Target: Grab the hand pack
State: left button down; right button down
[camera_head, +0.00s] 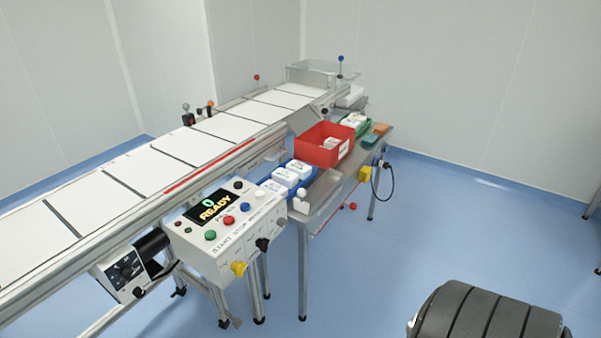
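White packs lie in several bins on the side table right of the conveyor. Some packs (285,178) are in the blue bin (313,181) at the near end. At least one white pack (331,143) is in the red bin (318,157). More white packs (354,120) lie in the green bin (364,129) at the far end. The packs are small here, and I cannot tell which one is the hand pack. Neither of my grippers is in view.
The conveyor (225,125) with white panels runs from near left to far right. A control box (228,228) reading READY stands before the table (327,205). A yellow box (365,174) and cable hang at the table's right. Blue floor (450,225) is open to the right.

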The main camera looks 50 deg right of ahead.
aim_at(272, 186)
jog(key=z, duration=1.3)
